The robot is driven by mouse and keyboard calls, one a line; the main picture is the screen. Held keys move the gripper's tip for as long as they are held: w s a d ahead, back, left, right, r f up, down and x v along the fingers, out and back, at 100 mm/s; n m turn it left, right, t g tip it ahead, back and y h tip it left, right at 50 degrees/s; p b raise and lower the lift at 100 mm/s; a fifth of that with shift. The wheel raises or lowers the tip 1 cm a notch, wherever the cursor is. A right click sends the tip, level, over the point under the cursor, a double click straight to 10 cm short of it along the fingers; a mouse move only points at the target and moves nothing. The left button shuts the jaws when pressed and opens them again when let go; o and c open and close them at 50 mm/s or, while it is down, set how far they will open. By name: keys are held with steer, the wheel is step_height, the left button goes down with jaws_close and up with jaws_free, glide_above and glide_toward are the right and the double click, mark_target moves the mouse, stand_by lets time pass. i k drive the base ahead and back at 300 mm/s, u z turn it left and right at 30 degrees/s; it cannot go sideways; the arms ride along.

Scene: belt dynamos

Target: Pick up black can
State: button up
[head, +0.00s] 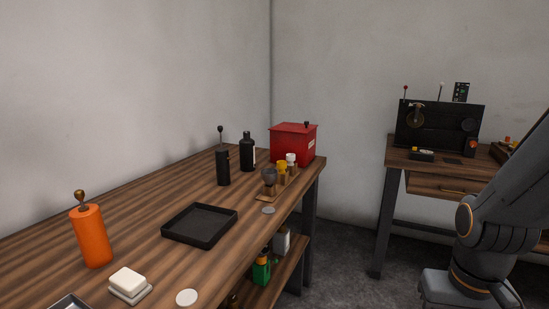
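A tall black can (223,167) stands upright on the wooden workbench (120,205), in the middle of the head view; a thin stem with a dark ball shows above it. A black bottle (247,155) with a narrower neck and a pale label stands just behind and to its right. Part of my arm shows at the right edge, well away from the bench items. My gripper is not in view.
An empty black tray (200,238) lies in front of the can. An orange canister (91,236) and a white block on a dish (129,283) are at the front left. A second table (440,158) is across the floor.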

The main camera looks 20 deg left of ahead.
mark_target(247, 156)
steer(key=i, duration=1.9)
steer(key=u, duration=0.75)
